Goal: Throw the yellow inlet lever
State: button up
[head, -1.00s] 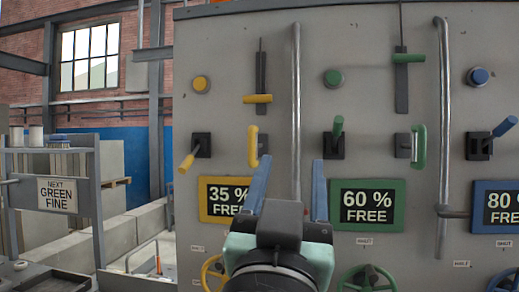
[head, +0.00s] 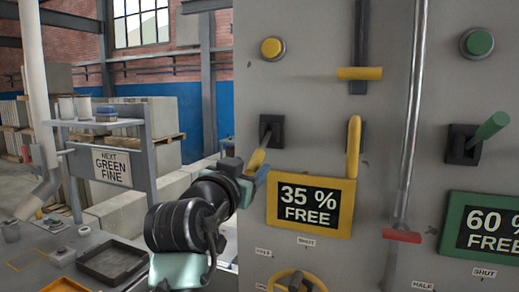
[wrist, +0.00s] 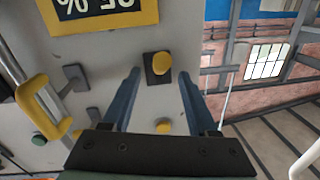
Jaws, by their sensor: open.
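The yellow lever (head: 257,160) sticks out of a black mounting plate (head: 271,130) on the grey panel, above and left of the yellow-framed 35 % FREE sign. Its handle points down and to the left. My gripper (head: 253,174) is open at the lever's lower end and partly hides its yellow grip. In the wrist view, the lever's yellow end (wrist: 160,64) sits between my two spread blue fingers (wrist: 158,75), with gaps on both sides. I cannot tell whether the fingertips reach past it in depth.
A yellow D-handle (head: 354,148), a yellow T-handle (head: 359,73) in a slot and a yellow button (head: 272,48) are nearby. A yellow handwheel (head: 297,282) is below. A vertical pipe (head: 409,130) and green lever (head: 490,126) stand right. A rack (head: 160,150) is left.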

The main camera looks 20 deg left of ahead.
aim_at(259, 157)
jog(key=w+p, duration=0.1)
jog(key=w, duration=0.1)
jog(key=w+p, duration=0.1)
jog(key=w, duration=0.1)
jog(key=w+p, duration=0.1)
jog(key=w, duration=0.2)
jog(key=shift+w+a+r, duration=0.1)
jog(key=shift+a, duration=0.15)
jog(key=shift+w+a, duration=0.1)
jog(key=shift+w, duration=0.5)
grip_shut()
jog(key=shift+f, duration=0.2)
dwell(0.5)
